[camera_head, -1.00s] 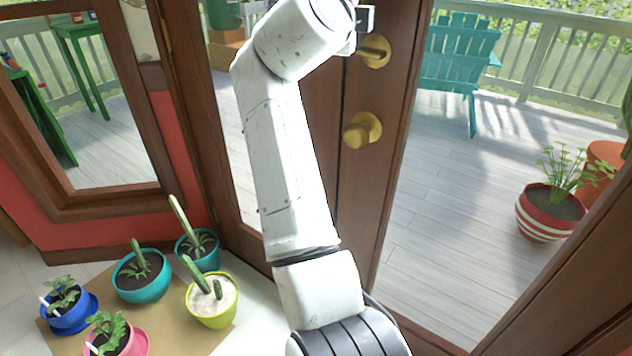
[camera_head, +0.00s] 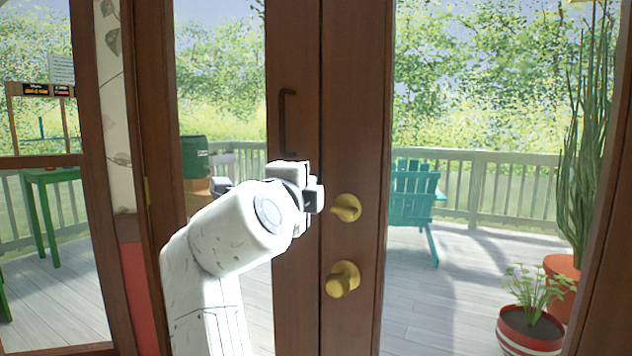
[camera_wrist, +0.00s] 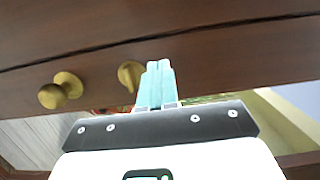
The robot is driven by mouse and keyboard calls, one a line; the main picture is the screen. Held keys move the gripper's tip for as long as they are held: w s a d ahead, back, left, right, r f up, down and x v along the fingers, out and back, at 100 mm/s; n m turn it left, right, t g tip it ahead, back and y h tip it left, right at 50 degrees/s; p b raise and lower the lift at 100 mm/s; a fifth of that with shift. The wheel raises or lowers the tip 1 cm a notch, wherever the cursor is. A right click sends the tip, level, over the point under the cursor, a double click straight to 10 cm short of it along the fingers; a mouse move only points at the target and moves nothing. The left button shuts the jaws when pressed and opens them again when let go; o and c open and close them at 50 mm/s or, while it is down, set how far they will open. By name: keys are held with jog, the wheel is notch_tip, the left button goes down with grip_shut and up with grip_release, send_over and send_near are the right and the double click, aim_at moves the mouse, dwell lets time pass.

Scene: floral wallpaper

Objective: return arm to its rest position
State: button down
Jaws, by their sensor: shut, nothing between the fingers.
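My white arm rises from the bottom of the head view and bends toward the wooden door (camera_head: 350,100). My gripper (camera_wrist: 158,68) shows in the wrist view as two pale blue fingers pressed together, with nothing between them. Its fingertips overlap the dark wood in that picture, beside a brass knob; I cannot tell whether they touch. In the head view the wrist end is left of the upper brass knob (camera_head: 345,208), and the fingers are hidden behind it.
A lower brass knob (camera_head: 342,279) and a dark pull handle (camera_head: 287,122) are on the doors. Through the glass are a deck, a teal chair (camera_head: 413,195), a green table (camera_head: 50,178) and a striped pot (camera_head: 530,332) with a plant.

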jog(key=a+v, duration=0.1)
jog(key=v, duration=0.3)
jog(key=s+d+f+n+g, duration=0.1)
jog(key=d+f+n+g, duration=0.1)
jog(key=d+f, duration=0.45)
jog(key=d+f+n+g, duration=0.15)
jog(key=d+f, duration=0.25)
jog(key=f, duration=0.6)
jog(key=s+d+f+n+g, duration=0.1)
jog(key=d+f+n+g, duration=0.15)
jog(key=d+f, duration=0.45)
jog(key=s+d+f+n+g, duration=0.25)
jog(key=s+d+f, duration=0.45)
jog(key=f, duration=0.4)
jog(key=s+d+f+n+g, duration=0.2)
jog(key=s+d+f+n, duration=0.25)
jog(key=s+f, duration=0.5)
jog(key=s+d+f+n+g+y, duration=0.25)
jog(key=s+f, duration=0.35)
jog(key=s, duration=0.6)
jog(key=s+d+f+n+g+y, duration=0.1)
jog(key=s+f+n+g, duration=0.4)
jog(key=s, duration=0.7)
notch_tip(320, 180, up, 20)
jog(key=t+p, duration=0.1)
jog(key=p, duration=2)
jog(key=shift+s+f, duration=0.25)
